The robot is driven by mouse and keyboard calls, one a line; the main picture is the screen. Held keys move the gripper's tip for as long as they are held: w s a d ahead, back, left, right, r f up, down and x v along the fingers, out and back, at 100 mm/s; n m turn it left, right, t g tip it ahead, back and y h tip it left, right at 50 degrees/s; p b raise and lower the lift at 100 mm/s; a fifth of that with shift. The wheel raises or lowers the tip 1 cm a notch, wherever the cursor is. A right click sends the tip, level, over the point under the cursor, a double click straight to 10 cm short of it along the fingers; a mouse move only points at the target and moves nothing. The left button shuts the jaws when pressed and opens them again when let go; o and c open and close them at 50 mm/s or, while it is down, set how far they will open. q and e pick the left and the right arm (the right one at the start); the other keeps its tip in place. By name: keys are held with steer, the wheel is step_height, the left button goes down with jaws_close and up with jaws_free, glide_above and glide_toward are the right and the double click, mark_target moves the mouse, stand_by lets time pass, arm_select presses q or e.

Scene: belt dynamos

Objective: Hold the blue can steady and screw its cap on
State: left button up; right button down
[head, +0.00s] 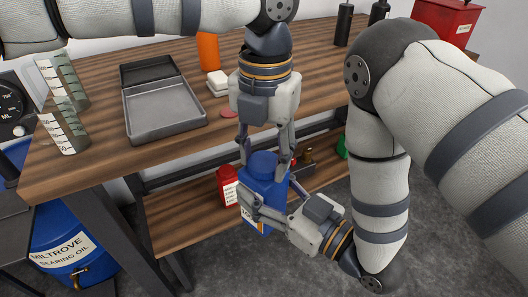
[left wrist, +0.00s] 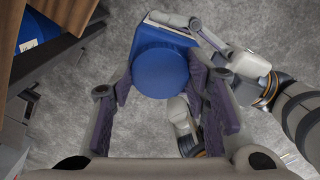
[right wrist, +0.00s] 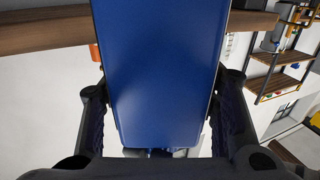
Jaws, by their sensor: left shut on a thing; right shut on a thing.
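The blue can (head: 266,192) is held in front of the workbench, off the floor, with part of a white label showing. My right gripper (head: 268,204) is shut on its body from the lower right; the can's flat blue side (right wrist: 160,70) fills the right wrist view between the fingers. The round blue cap (head: 263,159) is at the can's top. My left gripper (head: 264,166) points down and is shut on the cap, which also shows from above in the left wrist view (left wrist: 162,72). The seam between cap and can is hidden.
The wooden bench (head: 110,168) is behind, with a grey tray (head: 165,110), measuring cylinders (head: 62,130) and an orange bottle (head: 208,52). A red container (head: 227,184) stands close by on the lower shelf. A blue oil drum (head: 70,245) is at lower left.

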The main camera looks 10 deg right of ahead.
arm_select(q)
steer(key=m, duration=0.7)
steer(key=shift+m, duration=0.3)
steer(key=m, duration=1.4)
steer(key=shift+m, duration=0.3)
steer(key=m, duration=0.5)
steer(key=shift+m, duration=0.3)
steer(key=o, duration=1.4)
steer(key=shift+c, duration=0.2)
step_height(320, 180, up, 12)
